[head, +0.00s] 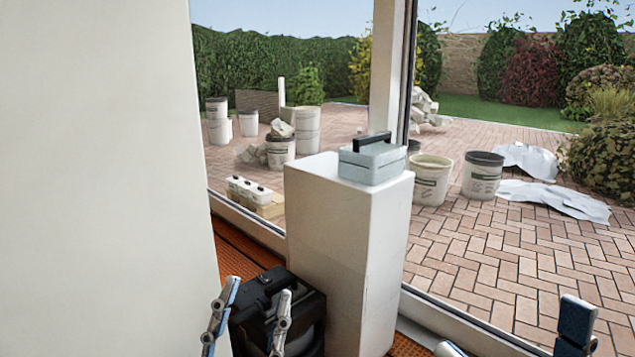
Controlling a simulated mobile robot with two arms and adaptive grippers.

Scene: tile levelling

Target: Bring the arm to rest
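My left gripper (259,287) is at the bottom, left of centre. Its two grey fingers stand apart with nothing held between them, in front of a black case on the floor. My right gripper (512,326) shows only in part at the bottom right edge. A dark blue finger and a paler tip stand well apart, with no object seen between them. The rest of both arms is out of view.
The black case (275,308) stands beside a white pedestal (335,235) carrying a grey box (371,165) with a black handle. A white wall (100,180) fills the left. Beyond the window frame are a paved patio (470,235) and several buckets (482,176).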

